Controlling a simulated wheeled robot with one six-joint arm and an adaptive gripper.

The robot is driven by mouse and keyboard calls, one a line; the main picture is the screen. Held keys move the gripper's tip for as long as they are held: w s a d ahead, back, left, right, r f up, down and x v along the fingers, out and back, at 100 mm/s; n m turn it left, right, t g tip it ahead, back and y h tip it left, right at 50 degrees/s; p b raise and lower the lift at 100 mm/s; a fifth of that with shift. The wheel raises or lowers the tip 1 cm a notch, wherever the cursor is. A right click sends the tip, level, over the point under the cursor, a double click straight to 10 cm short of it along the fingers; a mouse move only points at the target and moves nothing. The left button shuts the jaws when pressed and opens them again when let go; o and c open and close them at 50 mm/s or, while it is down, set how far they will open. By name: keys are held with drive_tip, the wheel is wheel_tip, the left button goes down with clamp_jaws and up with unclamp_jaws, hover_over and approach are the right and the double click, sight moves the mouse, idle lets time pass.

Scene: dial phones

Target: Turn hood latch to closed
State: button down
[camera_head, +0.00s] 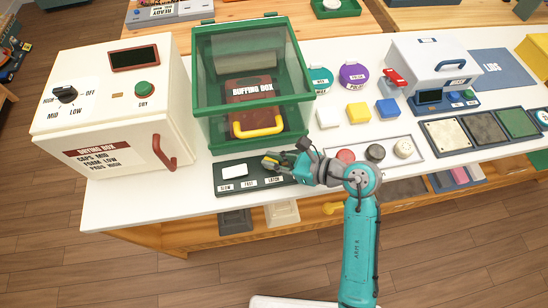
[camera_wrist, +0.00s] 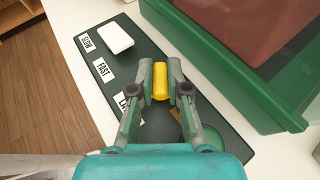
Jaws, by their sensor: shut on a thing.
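The hood latch shows as a small yellow knob (camera_wrist: 160,80) on the dark green control panel (camera_wrist: 140,42). My gripper (camera_wrist: 160,82) is shut on it, one finger on each side. In the head view my gripper (camera_head: 271,161) is at the panel's right end, above a label reading LATCH (camera_head: 273,180), and mostly hides the latch. The latch's base is hidden, so I cannot tell its turn. The green-framed buffing box (camera_head: 200,141) stands just behind the panel, with clear walls. Its hood's own position is unclear.
A white switch (camera_wrist: 116,38) sits on the panel by the SLOW and FAST labels. The drying box (camera_head: 60,120) stands left. Round pads (camera_head: 404,148) lie in a tray right of my gripper. Yellow (camera_head: 358,112) and blue (camera_head: 387,109) blocks lie behind it.

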drive_tip(key=m+t, duration=0.1)
drive_tip(key=m+t+h, duration=0.2)
drive_tip(key=shift+s+a+f+m+t, duration=0.1)
drive_tip(key=shift+s+m+t, duration=0.15)
drive_tip(key=shift+m+t, duration=0.05)
drive_tip(key=shift+m+t+h, duration=1)
drive_tip(key=shift+m+t, duration=0.1)
drive_tip(key=shift+m, duration=0.1)
drive_tip(key=shift+m+h, duration=0.3)
drive_tip(key=c, duration=1.1)
unclamp_jaws()
drive_tip(key=shift+c, duration=0.2)
drive_tip(key=v, duration=0.7)
drive_tip(key=shift+s, duration=0.25)
